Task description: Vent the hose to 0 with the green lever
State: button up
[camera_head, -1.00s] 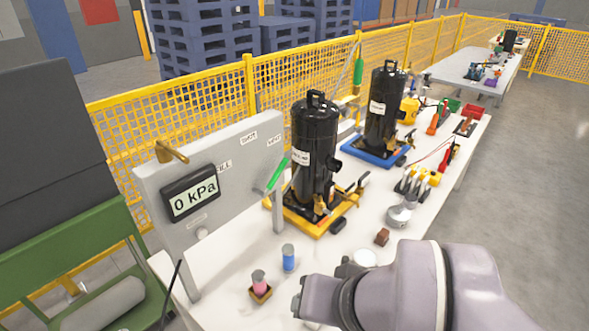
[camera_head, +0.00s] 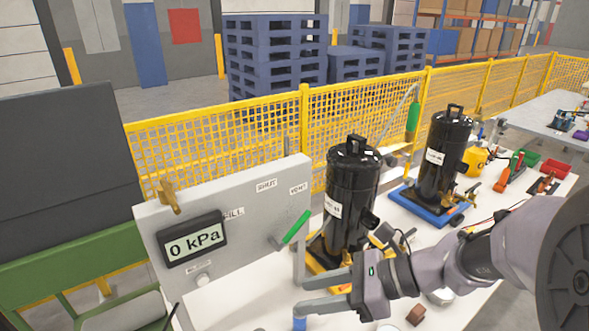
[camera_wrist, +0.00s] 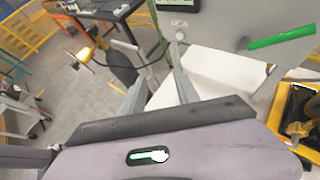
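The green lever (camera_head: 296,227) is on the right part of the grey panel (camera_head: 235,245), tilted up to the right towards the VENT label (camera_head: 299,188). It also shows at the upper right of the wrist view (camera_wrist: 281,38). The panel's display (camera_head: 195,238) reads 0 kPa. My gripper (camera_head: 300,283) is open with nothing between its fingers, in front of the panel and below the lever, apart from it in the picture. Its two fingers also show spread in the wrist view (camera_wrist: 160,88). I cannot make out the hose for certain.
Two black compressors, one on a yellow base (camera_head: 350,195) and one on a blue base (camera_head: 442,160), stand right of the panel. A brass lever (camera_head: 169,197) is at the panel's upper left. A yellow mesh fence (camera_head: 230,150) runs behind. A brown block (camera_head: 416,314) lies near my arm.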

jog(key=w+d+f+m+t+y, duration=0.3)
jog(key=w+d+m+t, duration=0.25)
jog(key=w+m, duration=0.35)
jog(key=m+t+h, duration=0.1)
jog(key=m+t, duration=0.3)
jog(key=m, duration=0.2)
send_near(298, 225)
jog(key=shift+n+g, duration=0.25)
jog(key=shift+n, duration=0.05)
jog(key=b+x, duration=0.1)
jog(key=x, duration=0.2)
jog(key=b+x, duration=0.1)
jog(key=x, duration=0.3)
jog(key=b+x, duration=0.1)
jog(key=x, duration=0.2)
jog(key=shift+w+f, duration=0.15)
jog(key=shift+w, duration=0.35)
grip_shut()
